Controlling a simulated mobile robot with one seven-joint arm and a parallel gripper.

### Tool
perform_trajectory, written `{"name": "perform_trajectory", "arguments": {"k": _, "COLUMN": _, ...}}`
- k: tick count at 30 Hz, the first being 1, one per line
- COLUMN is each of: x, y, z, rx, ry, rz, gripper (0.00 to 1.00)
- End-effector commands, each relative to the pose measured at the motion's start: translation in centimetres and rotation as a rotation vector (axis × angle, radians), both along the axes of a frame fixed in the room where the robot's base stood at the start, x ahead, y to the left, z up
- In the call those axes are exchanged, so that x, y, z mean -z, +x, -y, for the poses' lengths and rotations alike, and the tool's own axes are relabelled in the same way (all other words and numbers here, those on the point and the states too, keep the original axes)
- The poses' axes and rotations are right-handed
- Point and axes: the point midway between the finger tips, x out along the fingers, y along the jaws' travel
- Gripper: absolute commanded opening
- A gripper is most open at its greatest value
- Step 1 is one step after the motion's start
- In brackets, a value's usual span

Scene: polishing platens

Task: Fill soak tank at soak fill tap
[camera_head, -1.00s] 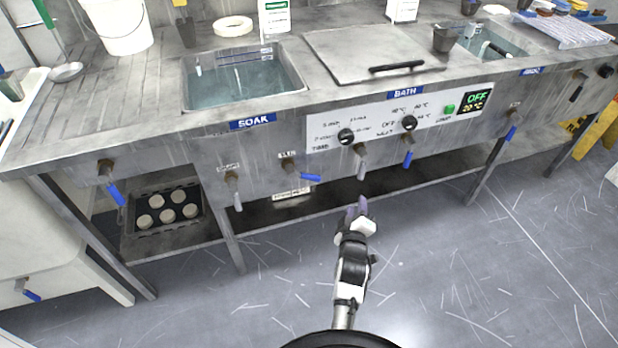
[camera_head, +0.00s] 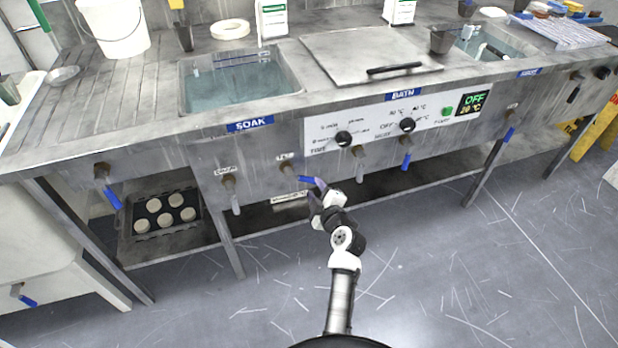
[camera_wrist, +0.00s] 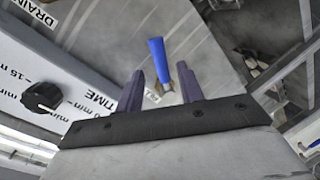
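The soak tank (camera_head: 188,82) is a basin sunk in the steel bench above the blue SOAK label (camera_head: 250,124). Bluish water seems to show in it. The fill tap (camera_head: 288,171) sits on the front panel below, its blue lever (camera_head: 306,179) pointing right. My gripper (camera_head: 316,190) is just in front of the lever's end. In the wrist view, the two purple fingers of my gripper (camera_wrist: 160,72) stand apart, with the blue lever (camera_wrist: 157,58) between them in the picture. I cannot tell whether they touch it.
A drain tap (camera_head: 230,182) with a grey lever hangs left of the fill tap. Bath taps (camera_head: 360,153) and knobs (camera_head: 344,139) are to the right. A lower shelf (camera_head: 255,222) carries a black tray (camera_head: 137,224) of round discs. The floor in front is clear.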

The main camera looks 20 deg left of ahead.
Motion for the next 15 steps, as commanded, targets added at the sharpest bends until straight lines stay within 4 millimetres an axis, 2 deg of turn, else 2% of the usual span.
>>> {"name": "perform_trajectory", "arguments": {"k": 1, "x": 0.0, "y": 0.9, "z": -0.8, "rx": -0.003, "ry": -0.001, "rz": 0.000, "gripper": 0.38}}
{"name": "perform_trajectory", "arguments": {"k": 6, "x": 0.7, "y": 3.2, "z": -2.3, "rx": 0.000, "ry": -0.001, "rz": 0.001, "gripper": 0.38}}
{"name": "perform_trajectory", "arguments": {"k": 15, "x": 1.3, "y": 4.8, "z": -3.5, "rx": 0.000, "ry": -0.002, "rz": 0.000, "gripper": 0.38}}
